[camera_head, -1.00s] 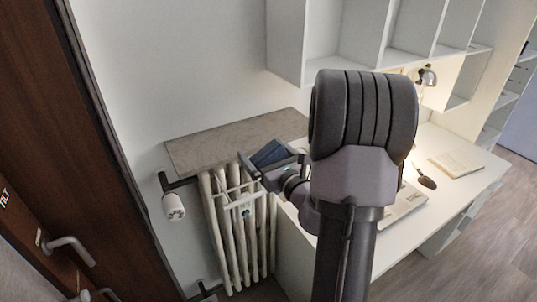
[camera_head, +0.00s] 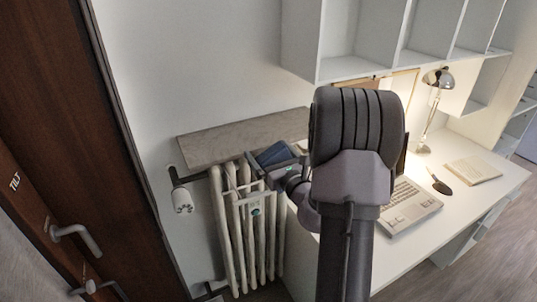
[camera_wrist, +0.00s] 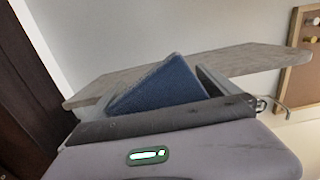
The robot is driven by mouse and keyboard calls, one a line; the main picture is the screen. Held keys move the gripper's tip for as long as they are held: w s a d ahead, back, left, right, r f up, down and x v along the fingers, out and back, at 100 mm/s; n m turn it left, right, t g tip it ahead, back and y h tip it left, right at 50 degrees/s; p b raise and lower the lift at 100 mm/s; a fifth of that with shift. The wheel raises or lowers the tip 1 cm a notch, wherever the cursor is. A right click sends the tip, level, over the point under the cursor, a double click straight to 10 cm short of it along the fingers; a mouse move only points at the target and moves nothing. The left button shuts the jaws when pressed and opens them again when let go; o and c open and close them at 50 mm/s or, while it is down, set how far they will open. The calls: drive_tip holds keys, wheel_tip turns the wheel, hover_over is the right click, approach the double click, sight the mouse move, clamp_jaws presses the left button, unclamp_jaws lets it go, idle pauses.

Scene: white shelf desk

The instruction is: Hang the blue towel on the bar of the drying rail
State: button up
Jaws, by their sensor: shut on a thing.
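The blue towel (camera_head: 275,153), dark blue and folded, is held in my gripper (camera_head: 268,165). In the wrist view the towel (camera_wrist: 160,88) sticks up as a flat slanted piece above the dark gripper edge, and its lower part is hidden. My gripper is shut on it, near the right end of the radiator top, just in front of the stone shelf. The drying rail (camera_head: 240,200) is a thin white frame at the front of the white radiator (camera_head: 245,245). It is below and left of the towel. Whether towel and rail touch cannot be told.
The grey shelf (camera_head: 235,139) spans the wall above the radiator. A white valve knob (camera_head: 182,201) is at the radiator's left. A brown door (camera_head: 90,150) is left.

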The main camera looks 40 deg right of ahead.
wheel_tip(320, 180, down, 5)
drive_tip(key=shift+r+b, duration=0.15)
drive_tip(key=shift+b, duration=0.95)
drive_tip(key=c, duration=0.4)
wheel_tip(320, 180, down, 6)
drive_tip(key=b, duration=0.5)
drive_tip(key=shift+w+r, duration=0.15)
